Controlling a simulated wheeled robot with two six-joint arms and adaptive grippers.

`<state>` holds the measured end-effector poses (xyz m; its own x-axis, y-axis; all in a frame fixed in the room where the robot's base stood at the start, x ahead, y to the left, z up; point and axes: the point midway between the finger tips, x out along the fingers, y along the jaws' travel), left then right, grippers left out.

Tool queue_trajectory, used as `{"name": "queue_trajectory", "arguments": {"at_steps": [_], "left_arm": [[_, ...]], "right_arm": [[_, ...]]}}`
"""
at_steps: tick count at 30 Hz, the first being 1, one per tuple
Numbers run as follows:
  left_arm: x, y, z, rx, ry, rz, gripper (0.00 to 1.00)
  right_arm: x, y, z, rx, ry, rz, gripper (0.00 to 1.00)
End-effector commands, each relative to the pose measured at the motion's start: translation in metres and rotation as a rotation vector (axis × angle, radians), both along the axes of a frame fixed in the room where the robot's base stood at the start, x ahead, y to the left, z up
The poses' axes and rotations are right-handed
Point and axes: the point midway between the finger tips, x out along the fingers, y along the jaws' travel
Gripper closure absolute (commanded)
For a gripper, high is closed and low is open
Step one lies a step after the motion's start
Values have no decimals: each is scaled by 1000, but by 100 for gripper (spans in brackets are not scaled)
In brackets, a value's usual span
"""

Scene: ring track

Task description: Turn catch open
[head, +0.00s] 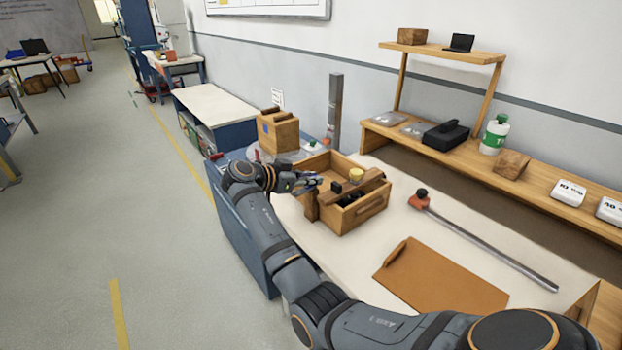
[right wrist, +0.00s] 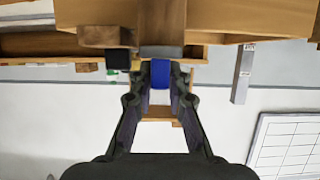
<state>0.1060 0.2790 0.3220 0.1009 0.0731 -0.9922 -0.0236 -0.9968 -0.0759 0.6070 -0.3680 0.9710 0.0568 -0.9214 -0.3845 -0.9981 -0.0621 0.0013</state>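An open wooden box (head: 362,218) stands on the pale bench top, with a wooden bar, a yellow round piece (head: 355,175) and a small black block (head: 336,187) at its top. My right gripper (head: 306,183) is at the box's left side. In the right wrist view, my right gripper (right wrist: 160,78) has its fingertips close together on both sides of a blue tab (right wrist: 160,76), seemingly shut on it. A grey piece (right wrist: 161,52) adjoins the tab, below the wood. Which part is the catch is not clear. My left gripper is out of view.
A closed wooden box (head: 280,134) stands behind the gripper. A long bar with an orange end (head: 485,243) and a brown board (head: 440,278) lie to the right. A grey post (head: 335,112) and a wooden shelf (head: 550,188) stand at the back.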

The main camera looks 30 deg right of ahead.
Motion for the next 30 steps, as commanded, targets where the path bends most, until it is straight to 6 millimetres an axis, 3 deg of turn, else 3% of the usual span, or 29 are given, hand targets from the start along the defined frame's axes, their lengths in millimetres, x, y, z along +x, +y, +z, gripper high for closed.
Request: {"name": "queue_trajectory", "arguments": {"at_steps": [1,4,14,24,30], "left_arm": [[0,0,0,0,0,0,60],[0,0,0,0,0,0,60],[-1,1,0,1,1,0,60],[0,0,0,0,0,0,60],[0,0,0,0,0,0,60]], "right_arm": [[0,0,-1,0,3,0,76],[0,0,-1,0,2,1,62],[0,3,1,-1,-1,2,62],[-3,58,23,1,0,2,62],[-4,69,29,-1,0,1,62]]}}
